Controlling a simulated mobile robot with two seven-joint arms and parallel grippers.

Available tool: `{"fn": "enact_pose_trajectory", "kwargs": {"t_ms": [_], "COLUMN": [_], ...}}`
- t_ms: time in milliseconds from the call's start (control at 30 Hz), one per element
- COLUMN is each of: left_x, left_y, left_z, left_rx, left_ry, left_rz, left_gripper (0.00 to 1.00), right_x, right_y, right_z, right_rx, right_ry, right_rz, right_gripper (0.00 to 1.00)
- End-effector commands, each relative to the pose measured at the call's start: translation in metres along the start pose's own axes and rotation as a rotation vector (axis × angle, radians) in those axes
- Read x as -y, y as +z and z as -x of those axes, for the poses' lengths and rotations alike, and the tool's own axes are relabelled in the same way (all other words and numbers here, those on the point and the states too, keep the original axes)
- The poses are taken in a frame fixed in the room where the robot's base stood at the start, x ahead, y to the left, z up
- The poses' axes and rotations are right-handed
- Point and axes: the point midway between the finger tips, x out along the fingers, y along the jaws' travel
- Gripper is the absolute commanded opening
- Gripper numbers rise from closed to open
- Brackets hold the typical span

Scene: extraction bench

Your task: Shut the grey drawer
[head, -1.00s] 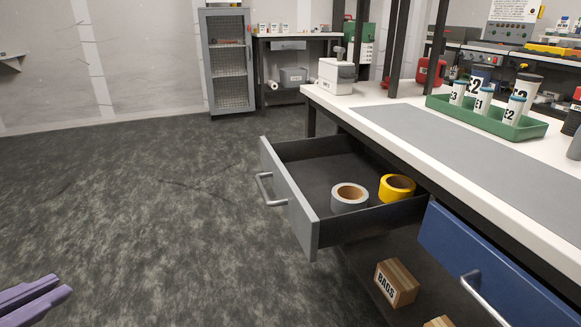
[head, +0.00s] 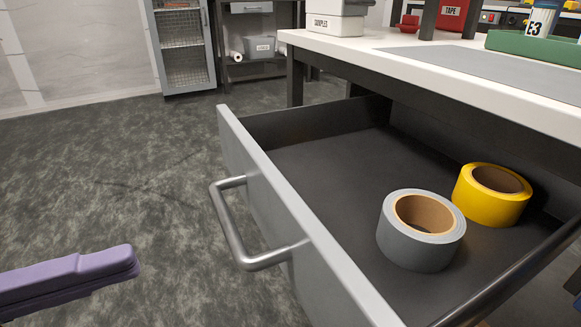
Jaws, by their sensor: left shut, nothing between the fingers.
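The grey drawer (head: 262,208) stands open under the white-topped bench, pulled out to the left. Its silver bar handle (head: 226,222) is on the front panel, facing left. A grey tape roll (head: 421,247) and a yellow tape roll (head: 478,206) lie inside on the dark drawer floor. My left gripper (head: 132,262), purple, is shut and empty at the lower left. It is to the left of the handle and apart from it. My right gripper is not in the view.
The bench top (head: 345,43) overhangs the drawer's back part. A white box labelled SAMPLES (head: 334,22) and a green tray (head: 515,43) stand on it. A grey mesh cabinet (head: 187,50) is at the back. The floor left of the drawer is clear.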

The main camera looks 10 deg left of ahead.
Motion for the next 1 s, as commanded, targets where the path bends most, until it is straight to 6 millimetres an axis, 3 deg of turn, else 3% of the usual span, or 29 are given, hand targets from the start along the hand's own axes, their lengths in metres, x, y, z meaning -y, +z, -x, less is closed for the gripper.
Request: {"fn": "enact_pose_trajectory", "kwargs": {"t_ms": [500,700,1000], "left_x": [0.001,0.001,0.001], "left_y": [0.001,0.001,0.001], "left_z": [-0.103,-0.122,-0.125], "left_rx": [0.002,0.002,0.003], "left_ry": [-0.006,-0.004,-0.003], "left_rz": [-0.001,0.001,0.002], "left_gripper": [0.0,0.0,0.0], "right_x": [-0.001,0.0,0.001], "right_y": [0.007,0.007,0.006], "right_z": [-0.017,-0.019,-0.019], "right_rx": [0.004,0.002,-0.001], "right_ry": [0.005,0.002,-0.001], "right_rz": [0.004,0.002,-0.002], "right_gripper": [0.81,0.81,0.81]}}
